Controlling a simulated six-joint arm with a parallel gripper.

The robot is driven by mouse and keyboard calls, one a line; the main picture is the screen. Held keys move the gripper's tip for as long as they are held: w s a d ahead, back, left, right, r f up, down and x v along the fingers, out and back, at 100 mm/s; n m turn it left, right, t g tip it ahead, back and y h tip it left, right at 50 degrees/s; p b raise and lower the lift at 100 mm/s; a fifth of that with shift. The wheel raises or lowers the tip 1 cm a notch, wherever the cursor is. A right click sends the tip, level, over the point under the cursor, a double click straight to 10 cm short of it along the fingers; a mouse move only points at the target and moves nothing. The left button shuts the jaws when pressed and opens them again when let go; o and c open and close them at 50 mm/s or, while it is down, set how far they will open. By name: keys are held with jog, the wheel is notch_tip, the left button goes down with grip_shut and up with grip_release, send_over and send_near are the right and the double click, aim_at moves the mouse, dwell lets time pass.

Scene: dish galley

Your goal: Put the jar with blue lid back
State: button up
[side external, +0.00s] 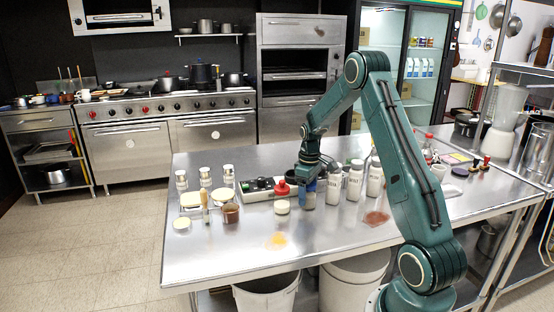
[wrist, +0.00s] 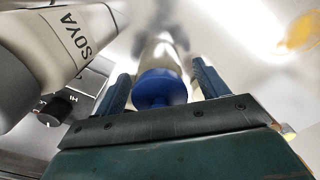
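The jar with the blue lid (side external: 307,199) stands upright on the steel table in the side view, directly below my gripper (side external: 308,178). In the wrist view the blue lid (wrist: 160,88) lies between the two fingers of my gripper (wrist: 163,70), with a visible gap on each side. The fingers are apart and no contact with the lid shows. The jar's clear body (wrist: 158,50) shows beyond the lid, blurred. My gripper hides part of the jar's top in the side view.
White labelled bottles (side external: 334,186) stand close right of the jar; a SOYA bottle (wrist: 60,45) is near my fingers. A yellow spill (side external: 277,240) lies in front.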

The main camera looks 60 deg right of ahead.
jog(key=shift+r, duration=0.15)
notch_tip(320, 180, up, 11)
jog(key=shift+r, duration=0.5)
dwell(0.4)
dwell(0.5)
jog(key=shift+a+r, duration=0.15)
jog(key=s+a+r+t, duration=0.1)
jog(key=a+r, duration=0.2)
jog(key=a, duration=0.3)
jog(key=s+a+r+t+h, duration=0.1)
jog(key=s+a+r, duration=0.1)
jog(key=a+r, duration=0.35)
jog(key=s+a+r, duration=0.1)
jog(key=a+r, duration=0.1)
jog(key=a, duration=0.6)
jog(key=s+a+f+t+y, duration=0.1)
jog(key=s+a+t, duration=0.2)
jog(key=s+a, duration=0.9)
jog(key=shift+s+a+f+t, duration=0.3)
jog(key=shift+s+a, duration=0.05)
jog(key=shift+s, duration=0.55)
